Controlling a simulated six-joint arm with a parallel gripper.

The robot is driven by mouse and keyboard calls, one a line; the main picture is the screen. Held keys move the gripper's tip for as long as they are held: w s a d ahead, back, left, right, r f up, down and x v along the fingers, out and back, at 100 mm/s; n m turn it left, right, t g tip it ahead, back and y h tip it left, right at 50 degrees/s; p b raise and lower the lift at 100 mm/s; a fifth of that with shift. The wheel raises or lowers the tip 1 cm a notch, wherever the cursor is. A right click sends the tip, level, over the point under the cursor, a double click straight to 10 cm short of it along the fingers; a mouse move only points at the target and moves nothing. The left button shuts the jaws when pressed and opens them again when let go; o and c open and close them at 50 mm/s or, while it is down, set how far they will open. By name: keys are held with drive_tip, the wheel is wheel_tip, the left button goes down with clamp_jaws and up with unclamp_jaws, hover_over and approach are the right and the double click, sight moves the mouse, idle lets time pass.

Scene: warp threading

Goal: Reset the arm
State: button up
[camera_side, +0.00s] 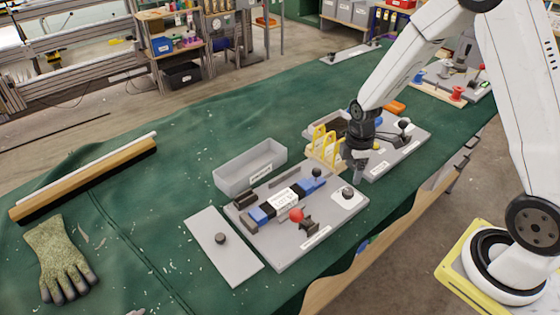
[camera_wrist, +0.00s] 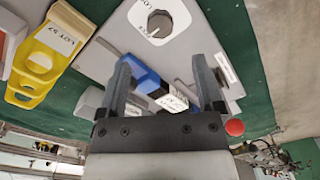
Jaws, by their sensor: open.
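My gripper (camera_side: 358,168) hangs above the right back part of the grey fixture board (camera_side: 272,253) in the side view. In the wrist view my gripper's two dark fingers (camera_wrist: 163,80) stand apart with a gap between them, and nothing is held. Behind the gap, a blue block (camera_wrist: 146,76) and a white label lie on the board below. The board carries a blue and black piece with a white label (camera_side: 285,199), a red ball knob (camera_side: 296,215) and dark brackets.
Yellow upright parts (camera_side: 325,146) stand close to the left of my gripper. A grey open bin (camera_side: 250,168), a flat grey plate with a black knob (camera_side: 222,245), a brush (camera_side: 85,178) and a glove (camera_side: 60,262) lie on the green cloth.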

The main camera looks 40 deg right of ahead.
drive_tip(key=shift+s+a+r+m, duration=0.15)
drive_tip(key=shift+a+r+m, duration=0.15)
drive_tip(key=shift+r, duration=0.1)
drive_tip(key=s+a+r+m+t, duration=0.2)
drive_tip(key=s+a+r+m, duration=0.4)
drive_tip(key=s+r+m, duration=0.3)
drive_tip(key=shift+a+m+t, duration=0.3)
drive_tip(key=shift+a+m, duration=0.1)
drive_tip(key=shift+m, duration=0.5)
